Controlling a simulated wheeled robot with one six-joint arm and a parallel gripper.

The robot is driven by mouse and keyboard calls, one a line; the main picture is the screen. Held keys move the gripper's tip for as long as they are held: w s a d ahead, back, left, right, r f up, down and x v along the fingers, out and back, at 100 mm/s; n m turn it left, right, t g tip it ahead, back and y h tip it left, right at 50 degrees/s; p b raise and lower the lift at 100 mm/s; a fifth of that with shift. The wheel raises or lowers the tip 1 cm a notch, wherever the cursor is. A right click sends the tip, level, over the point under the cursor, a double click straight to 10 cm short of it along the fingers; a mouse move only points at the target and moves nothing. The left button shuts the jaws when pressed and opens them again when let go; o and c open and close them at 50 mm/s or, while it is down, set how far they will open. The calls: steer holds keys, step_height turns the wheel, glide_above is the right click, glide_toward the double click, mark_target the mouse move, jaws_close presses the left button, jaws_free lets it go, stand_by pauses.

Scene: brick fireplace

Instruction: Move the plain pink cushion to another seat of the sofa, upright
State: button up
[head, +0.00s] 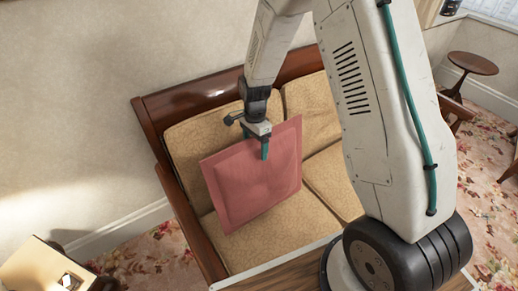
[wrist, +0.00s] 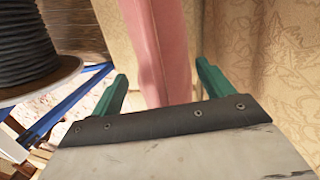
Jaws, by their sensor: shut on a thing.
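The plain pink cushion (head: 245,187) is roughly upright, slightly tilted, over the left seat of the sofa (head: 190,95). The sofa has a dark wooden frame and tan patterned seat and back cushions. My gripper (head: 264,150) is shut on the cushion's top edge from above. In the wrist view the pink cushion (wrist: 158,45) runs between the two green fingers of my gripper (wrist: 160,85). I cannot tell whether the cushion's lower edge touches the seat. My arm hides part of the sofa's right side.
The right seat (head: 330,180) of the sofa looks bare where it shows. A small round wooden table (head: 473,63) stands at the upper right. A pale box-like piece (head: 40,266) is at the lower left. The wall is close behind the sofa.

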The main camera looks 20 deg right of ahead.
steer(key=shift+w, duration=0.35)
steer(key=shift+w+a, duration=0.1)
steer(key=shift+w+a+f, duration=0.15)
steer(key=shift+w, duration=0.65)
steer(key=shift+w+a+f, duration=0.15)
steer(key=shift+w, duration=0.95)
steer(key=c, duration=0.3)
steer(key=shift+w+a+f, duration=0.15)
steer(key=shift+w, duration=0.25)
steer(key=shift+c, duration=0.3)
steer(key=o, duration=2)
steer(key=shift+f, duration=0.1)
steer(key=shift+o, duration=0.2)
